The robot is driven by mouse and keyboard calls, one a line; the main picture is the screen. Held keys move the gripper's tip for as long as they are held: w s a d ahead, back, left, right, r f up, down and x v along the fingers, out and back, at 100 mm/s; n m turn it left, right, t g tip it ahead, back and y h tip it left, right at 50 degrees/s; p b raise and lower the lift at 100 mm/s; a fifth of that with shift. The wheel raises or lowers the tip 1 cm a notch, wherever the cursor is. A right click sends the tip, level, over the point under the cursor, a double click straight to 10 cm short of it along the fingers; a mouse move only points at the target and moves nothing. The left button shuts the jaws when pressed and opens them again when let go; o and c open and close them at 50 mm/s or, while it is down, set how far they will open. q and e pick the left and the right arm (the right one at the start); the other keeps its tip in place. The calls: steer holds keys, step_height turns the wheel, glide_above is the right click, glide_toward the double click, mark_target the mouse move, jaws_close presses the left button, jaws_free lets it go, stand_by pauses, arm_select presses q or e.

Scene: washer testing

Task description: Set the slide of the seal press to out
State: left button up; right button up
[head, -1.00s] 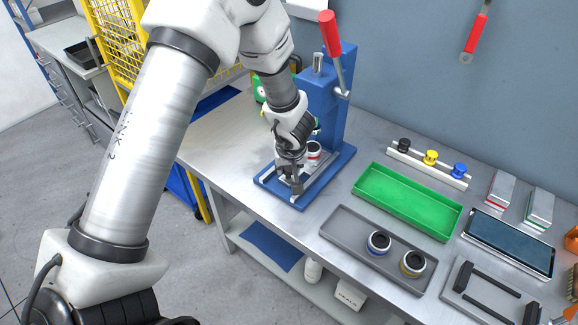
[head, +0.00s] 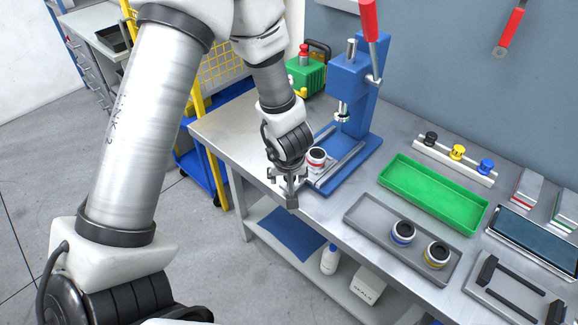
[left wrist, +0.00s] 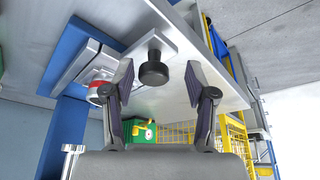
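The blue seal press (head: 357,95) stands at the back of the bench, with its red-handled lever up. Its slide sticks out at the front left of the blue base, clear of the ram (head: 342,115). A white cup with a red band (head: 316,157) sits on the slide. In the left wrist view the slide plate (left wrist: 181,45) carries a black knob (left wrist: 154,72). My left gripper (head: 289,198) is at the slide's outer end. Its fingers (left wrist: 158,80) are apart, one each side of the knob, with visible gaps. My right gripper is out of view.
A green tray (head: 386,178) and a grey tray (head: 347,212) with two cups lie right of the press. A rack with black, yellow and blue knobs (head: 447,160) stands behind. A green box (head: 308,75) is beyond the press. The bench is clear at left.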

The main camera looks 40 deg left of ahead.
arm_select(q)
steer(key=shift+w+d+r, duration=0.1)
steer(key=shift+r, duration=0.1)
steer(key=v, duration=1.1)
steer(key=shift+r, duration=0.25)
